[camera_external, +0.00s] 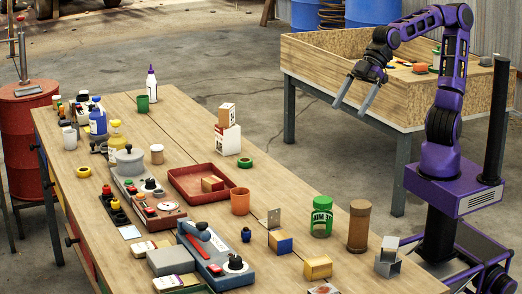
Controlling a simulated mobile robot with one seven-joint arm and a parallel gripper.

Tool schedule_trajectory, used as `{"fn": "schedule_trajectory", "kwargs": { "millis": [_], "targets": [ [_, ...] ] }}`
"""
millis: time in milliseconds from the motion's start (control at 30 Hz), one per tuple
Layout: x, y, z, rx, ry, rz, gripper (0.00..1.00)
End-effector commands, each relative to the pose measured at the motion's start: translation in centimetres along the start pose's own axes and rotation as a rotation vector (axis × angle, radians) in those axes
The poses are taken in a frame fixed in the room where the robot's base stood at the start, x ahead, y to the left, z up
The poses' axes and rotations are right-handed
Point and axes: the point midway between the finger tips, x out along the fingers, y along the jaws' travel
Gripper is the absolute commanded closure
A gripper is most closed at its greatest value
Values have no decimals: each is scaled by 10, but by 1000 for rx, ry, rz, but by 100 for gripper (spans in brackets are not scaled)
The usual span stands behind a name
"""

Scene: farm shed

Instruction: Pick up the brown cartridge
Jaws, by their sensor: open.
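A tall brown cylinder (358,228), which looks like the brown cartridge, stands upright near the right end of the wooden workbench (300,200). A green jar (322,217) with a pale label stands just left of it. My gripper (353,106) is open and empty, its two long grey fingers apart and pointing down and left. It is raised in front of the chipboard-sided box table, well above and behind the brown cylinder.
An orange cup (240,201) and a red tray (180,170) are further left. The back edge of the bench between tray and jar is mostly clear.

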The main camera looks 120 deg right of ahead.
Motion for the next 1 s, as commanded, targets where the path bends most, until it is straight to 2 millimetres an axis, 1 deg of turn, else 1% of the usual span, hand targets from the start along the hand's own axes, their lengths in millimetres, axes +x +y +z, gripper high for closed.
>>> {"fn": "schedule_trajectory", "kwargs": {
  "millis": [33,200,300,433,500,600,800,1000],
  "targets": [
    [14,1,-13,-33,24,-10,0],
    [49,12,-58,-134,117,0,0],
    [69,15,-85,-205,173,23,0],
    [90,15,-120,-310,247,65,0],
    [97,14,-136,-360,283,88,0],
    [102,10,-155,-419,326,116,0],
    [106,2,-184,-515,396,163,0],
    [105,-9,-209,-599,458,203,0]
  ]
}}
